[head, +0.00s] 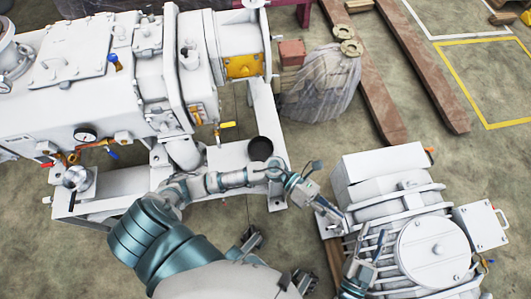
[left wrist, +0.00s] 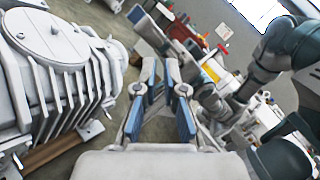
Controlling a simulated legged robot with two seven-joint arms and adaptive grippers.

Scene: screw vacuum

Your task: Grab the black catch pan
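The black catch pan (head: 260,148) appears as a small dark round vessel on the white frame beside the large machine in the head view. My left gripper (head: 333,212) is well to the right of and below it, near the ribbed white pump. In the left wrist view my left gripper (left wrist: 160,66) has its two blue-padded fingers apart with nothing between them. My right gripper (head: 366,238) is lower right, over the front of the ribbed pump. Its fingers look apart and empty. I cannot make out the pan in the left wrist view.
A large white machine (head: 75,65) with gauges and valves fills the upper left. The ribbed white pump (head: 435,250) stands at the lower right. A wrapped bundle (head: 320,88) and brown beams (head: 425,65) lie behind. Open floor (head: 300,140) separates the frame and pump.

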